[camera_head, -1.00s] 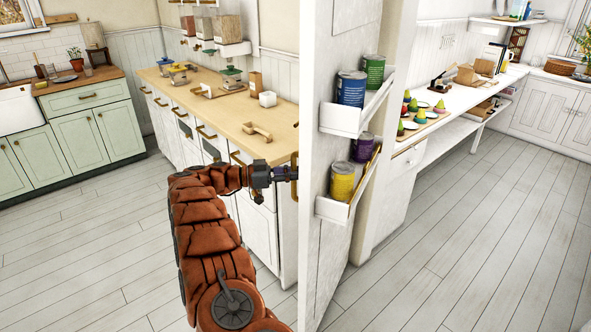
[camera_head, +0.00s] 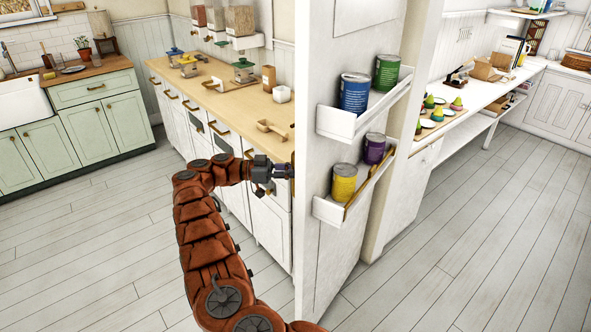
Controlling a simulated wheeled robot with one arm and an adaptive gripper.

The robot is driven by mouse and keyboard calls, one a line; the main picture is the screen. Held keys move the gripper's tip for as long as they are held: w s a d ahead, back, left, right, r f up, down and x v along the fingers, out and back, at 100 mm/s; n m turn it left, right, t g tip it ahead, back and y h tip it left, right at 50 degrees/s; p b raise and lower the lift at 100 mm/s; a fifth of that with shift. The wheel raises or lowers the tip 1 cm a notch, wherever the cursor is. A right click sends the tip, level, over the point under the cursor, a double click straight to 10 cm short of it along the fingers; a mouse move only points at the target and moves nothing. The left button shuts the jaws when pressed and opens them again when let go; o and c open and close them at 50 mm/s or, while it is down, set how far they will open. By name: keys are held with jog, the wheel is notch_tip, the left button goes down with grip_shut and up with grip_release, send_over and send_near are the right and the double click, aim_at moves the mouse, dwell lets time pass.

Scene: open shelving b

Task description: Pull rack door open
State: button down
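The rack door (camera_head: 335,245) is a tall white panel standing swung out in the middle of the view, with its racked face turned towards me. Its upper rack (camera_head: 337,122) holds a blue can (camera_head: 354,93) and a green can (camera_head: 387,71). Its lower rack (camera_head: 328,210) holds a yellow can (camera_head: 344,183) and a purple can (camera_head: 374,148). My gripper (camera_head: 286,171) is at the door's left edge, at mid height. The edge hides the fingertips and most of the handle there, so its hold cannot be seen.
A wooden counter (camera_head: 215,75) over white drawers runs behind my arm on the left. Green cabinets (camera_head: 88,132) and a sink (camera_head: 22,101) stand further back. A white worktop (camera_head: 505,96) is behind the door on the right. The plank floor on the right (camera_head: 480,225) is clear.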

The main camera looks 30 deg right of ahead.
jog(key=shift+w+r, duration=0.1)
jog(key=shift+w, duration=0.05)
jog(key=c, duration=1.1)
grip_release()
